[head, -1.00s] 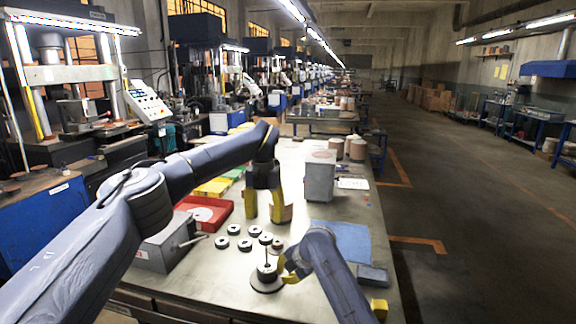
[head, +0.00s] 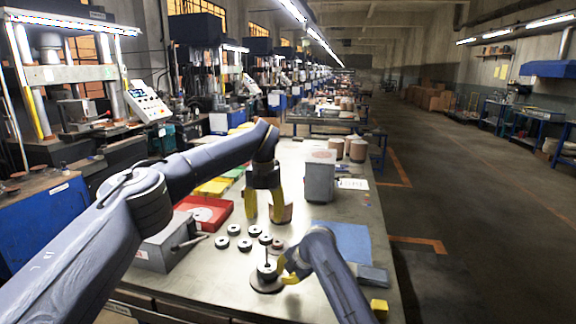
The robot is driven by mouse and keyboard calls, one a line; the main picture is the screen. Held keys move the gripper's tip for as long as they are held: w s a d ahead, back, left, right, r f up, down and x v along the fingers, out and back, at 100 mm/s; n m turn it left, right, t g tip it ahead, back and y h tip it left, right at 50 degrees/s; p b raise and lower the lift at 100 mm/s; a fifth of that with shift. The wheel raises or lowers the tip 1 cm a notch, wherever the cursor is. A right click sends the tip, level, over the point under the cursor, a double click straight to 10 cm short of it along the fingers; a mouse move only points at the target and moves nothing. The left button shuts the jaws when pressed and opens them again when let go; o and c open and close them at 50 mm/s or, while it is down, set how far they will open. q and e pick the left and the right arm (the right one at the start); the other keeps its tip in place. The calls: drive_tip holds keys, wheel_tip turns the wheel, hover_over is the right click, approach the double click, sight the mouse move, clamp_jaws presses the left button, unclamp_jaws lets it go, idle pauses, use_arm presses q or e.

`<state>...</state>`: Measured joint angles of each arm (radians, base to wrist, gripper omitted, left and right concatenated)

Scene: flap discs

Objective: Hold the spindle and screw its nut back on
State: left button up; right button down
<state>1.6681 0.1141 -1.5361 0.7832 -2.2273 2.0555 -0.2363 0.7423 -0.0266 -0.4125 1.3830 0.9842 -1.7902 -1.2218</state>
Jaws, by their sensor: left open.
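The spindle (head: 266,254) is a thin upright rod with a dark stack at its foot, on a round dark base (head: 264,286) near the front of the bench. My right gripper (head: 284,271) is at the right side of the stack, with its yellow fingers close against it. Whether they grip it is too small to tell. My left gripper (head: 264,208) is higher up and farther back, open, with its yellow fingers pointing down over the bench and nothing seen between them. I cannot pick out the nut for certain.
Several small dark discs (head: 234,229) lie behind and left of the spindle. A red tray (head: 207,212) and a grey box with a lever (head: 165,248) stand left. A blue mat (head: 343,240), a grey box (head: 319,178) and a yellow block (head: 379,308) are right.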

sight(286, 286)
drive_tip(key=shift+f, duration=1.7)
idle(0.3)
drive_tip(key=shift+r, duration=0.1)
drive_tip(key=shift+r, duration=2.95)
